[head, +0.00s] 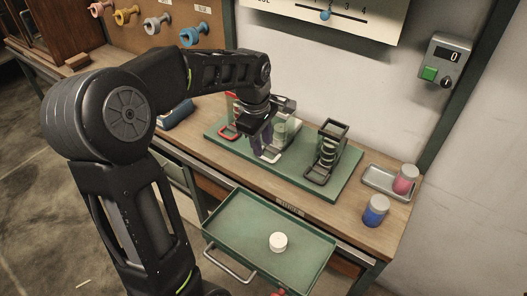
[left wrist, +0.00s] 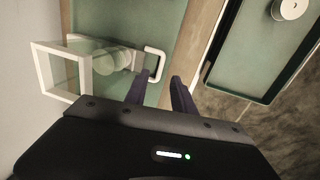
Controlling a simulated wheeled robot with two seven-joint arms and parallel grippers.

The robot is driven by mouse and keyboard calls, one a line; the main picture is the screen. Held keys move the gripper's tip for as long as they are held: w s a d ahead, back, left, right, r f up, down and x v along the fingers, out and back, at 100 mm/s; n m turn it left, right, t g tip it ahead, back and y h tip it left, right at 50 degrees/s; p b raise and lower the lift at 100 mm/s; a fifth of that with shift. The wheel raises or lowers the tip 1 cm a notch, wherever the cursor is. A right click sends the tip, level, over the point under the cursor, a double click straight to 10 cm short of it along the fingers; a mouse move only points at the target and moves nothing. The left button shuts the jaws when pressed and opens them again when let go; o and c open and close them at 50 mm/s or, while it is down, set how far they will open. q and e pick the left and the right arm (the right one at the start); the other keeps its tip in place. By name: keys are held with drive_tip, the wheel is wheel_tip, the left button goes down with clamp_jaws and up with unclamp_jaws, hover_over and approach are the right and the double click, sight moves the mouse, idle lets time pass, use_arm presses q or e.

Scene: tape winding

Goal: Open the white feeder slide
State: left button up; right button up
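The white feeder (head: 284,128) stands on the green mat between a red and a dark feeder, partly hidden behind my left gripper. Its slide has a white loop handle (head: 271,156) low at the front. In the left wrist view the white feeder frame (left wrist: 62,72) is at left and the loop handle (left wrist: 160,57) sticks out toward my fingers. My left gripper (left wrist: 160,78) is open, its two dark fingers apart, with tips close to the handle. Contact cannot be told. In the head view the left gripper (head: 260,148) points down over the handle. My right gripper is not in view.
The red feeder (head: 229,130) is close on the left, the dark feeder (head: 327,155) on the right. An open green drawer (head: 245,232) holding a white round piece (head: 279,242) juts out below. Jars (head: 376,210) and a tray (head: 376,177) stand at right.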

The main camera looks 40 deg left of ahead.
sight(264, 157)
use_arm(q)
drive_tip(key=shift+w+f, duration=0.2)
drive_tip(key=shift+f, duration=0.95)
drive_tip(key=shift+w+f, duration=0.2)
drive_tip(key=shift+f, duration=0.95)
drive_tip(key=shift+c, duration=0.3)
clamp_jaws()
